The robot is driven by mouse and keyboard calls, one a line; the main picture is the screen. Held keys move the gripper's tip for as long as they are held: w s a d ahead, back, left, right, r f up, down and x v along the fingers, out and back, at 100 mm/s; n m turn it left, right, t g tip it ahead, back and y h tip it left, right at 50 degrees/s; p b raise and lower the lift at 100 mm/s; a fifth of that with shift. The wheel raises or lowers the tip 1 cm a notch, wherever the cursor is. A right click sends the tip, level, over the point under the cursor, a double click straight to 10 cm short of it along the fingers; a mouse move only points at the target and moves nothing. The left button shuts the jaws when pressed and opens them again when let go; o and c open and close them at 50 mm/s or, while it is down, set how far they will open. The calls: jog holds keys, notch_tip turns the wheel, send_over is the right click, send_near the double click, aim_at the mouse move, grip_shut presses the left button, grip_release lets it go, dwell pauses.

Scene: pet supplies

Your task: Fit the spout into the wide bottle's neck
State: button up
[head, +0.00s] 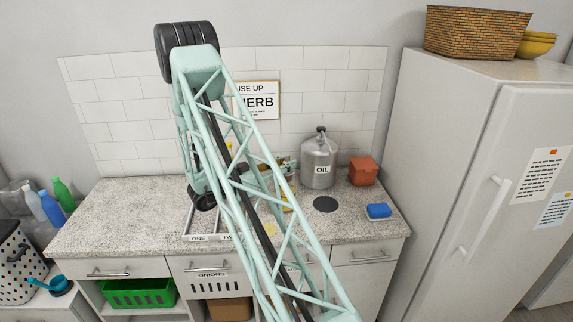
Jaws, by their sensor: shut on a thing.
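A wide grey metal bottle (318,165) labelled OIL stands upright on the counter, right of my arm. Its narrow neck and a small dark part at the top show, but I cannot tell whether that part is a spout. I cannot make out a separate spout anywhere. My gripper is not clearly visible: my pale green lattice arm crosses the middle of the picture and covers the area where dark wrist parts show.
On the granite counter (120,215) are a blue sponge (379,210), a dark round disc (325,204) and a terracotta box (363,171). A sectioned tray (196,238), labelled ONE, lies partly behind my arm. Bottles (63,194) stand left; a fridge (440,160) bounds the right.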

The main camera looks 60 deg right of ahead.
jog(key=shift+f+b, duration=0.3)
jog(key=shift+f, duration=0.2)
dwell(0.4)
jog(key=o, duration=0.9)
jog(key=shift+o, duration=0.2)
jog(key=v, duration=1.2)
dwell(0.5)
